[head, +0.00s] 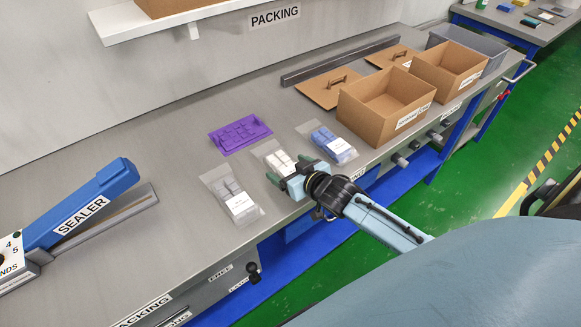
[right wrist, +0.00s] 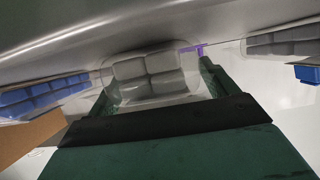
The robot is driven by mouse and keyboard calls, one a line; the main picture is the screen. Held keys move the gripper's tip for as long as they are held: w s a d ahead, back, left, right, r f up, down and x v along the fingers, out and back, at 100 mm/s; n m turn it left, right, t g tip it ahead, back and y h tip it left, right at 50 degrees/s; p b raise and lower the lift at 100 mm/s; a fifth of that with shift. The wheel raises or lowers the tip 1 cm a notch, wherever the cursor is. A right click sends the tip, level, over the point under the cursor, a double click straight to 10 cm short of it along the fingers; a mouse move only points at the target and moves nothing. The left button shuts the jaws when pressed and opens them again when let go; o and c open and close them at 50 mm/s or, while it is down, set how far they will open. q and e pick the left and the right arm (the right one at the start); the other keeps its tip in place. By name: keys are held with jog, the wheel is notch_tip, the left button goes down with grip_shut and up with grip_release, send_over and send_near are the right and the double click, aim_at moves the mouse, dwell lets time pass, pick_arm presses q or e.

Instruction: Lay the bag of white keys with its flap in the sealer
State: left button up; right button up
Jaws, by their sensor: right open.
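The bag of white keys (head: 275,157) lies flat on the bench, the middle one of three clear bags. My right gripper (head: 289,169) is open at the near edge of this bag. In the right wrist view the bag's pale keys (right wrist: 148,72) show between the two green fingers (right wrist: 160,88), which are apart. I cannot tell whether the fingers touch the bag. The sealer (head: 85,208) stands at the left of the bench, with a long blue arm. My left gripper is not in view.
A bag of grey keys (head: 232,198) lies left of the gripper and a bag of blue keys (head: 328,143) lies right. A purple tray (head: 239,134) is behind. Open cardboard boxes (head: 384,108) stand farther right. The bench between sealer and bags is clear.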

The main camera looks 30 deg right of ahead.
jog(key=shift+f+b, duration=0.1)
jog(key=shift+b, duration=0.2)
jog(key=shift+s, duration=0.35)
jog(key=p+v, duration=0.1)
jog(key=v, duration=1.1)
jog(key=shift+s+d, duration=0.2)
jog(key=shift+s, duration=0.15)
